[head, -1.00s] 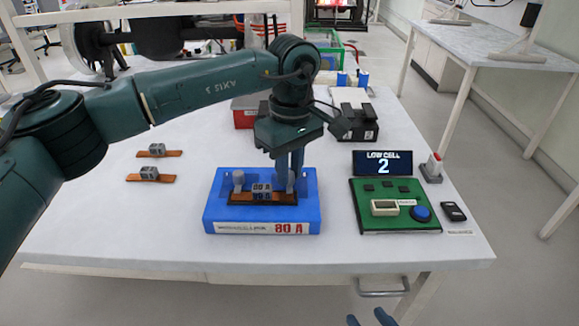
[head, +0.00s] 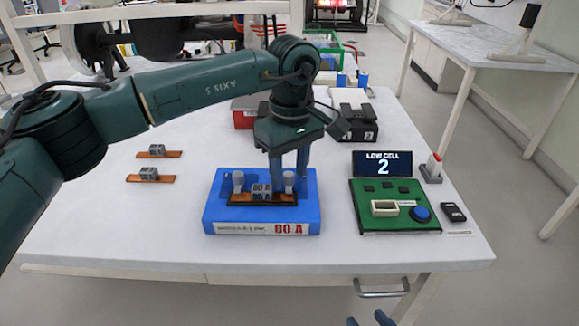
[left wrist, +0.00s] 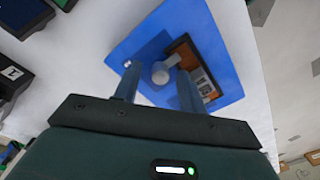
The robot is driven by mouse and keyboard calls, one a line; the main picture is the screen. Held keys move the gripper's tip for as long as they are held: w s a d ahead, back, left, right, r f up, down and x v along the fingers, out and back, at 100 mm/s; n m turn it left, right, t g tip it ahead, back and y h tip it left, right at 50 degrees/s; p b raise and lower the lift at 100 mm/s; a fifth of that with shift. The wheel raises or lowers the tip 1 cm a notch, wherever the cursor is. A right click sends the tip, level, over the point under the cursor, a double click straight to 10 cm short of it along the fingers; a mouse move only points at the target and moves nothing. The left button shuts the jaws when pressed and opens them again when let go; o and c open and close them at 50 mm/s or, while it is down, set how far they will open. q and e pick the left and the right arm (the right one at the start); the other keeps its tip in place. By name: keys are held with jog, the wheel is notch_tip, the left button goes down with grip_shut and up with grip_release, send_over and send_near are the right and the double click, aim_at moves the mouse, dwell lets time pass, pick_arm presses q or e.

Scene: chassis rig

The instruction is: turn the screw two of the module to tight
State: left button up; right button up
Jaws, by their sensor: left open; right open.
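The module is a blue block (head: 212,212) labelled 80 A, with a brown bar (head: 240,199) and a grey fuse piece (head: 261,192) on it. Two pale round-headed screws stand at the bar's ends, a left screw (head: 238,180) and a right screw (head: 289,181). My left gripper (head: 289,179) points down over the right screw, open, with a finger on either side. In the left wrist view, a screw head (left wrist: 160,74) shows between the open fingers; I cannot tell whether they touch it. My right gripper (head: 369,319) shows only its blue fingertips at the bottom edge, apart and empty.
A display (head: 382,163) reads LOW CELL 2 behind a green panel (head: 400,226) with a blue button (head: 420,214). A red-topped switch (head: 433,168) and black fob (head: 453,211) stand nearby. Two spare fuse bars (head: 158,154) (head: 150,178) lie left. The front table strip is clear.

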aim_at(292, 173)
pick_arm(q)
notch_tip(292, 173, up, 13)
jog(key=p, duration=0.1)
jog(key=shift+w+d, duration=0.15)
jog(key=shift+d, duration=0.05)
pick_arm(e)
jog(key=shift+w+a, duration=0.2)
jog(key=shift+a, duration=0.05)
pick_arm(q)
jog(key=shift+r, duration=0.1)
pick_arm(e)
jog(key=shift+f, duration=0.1)
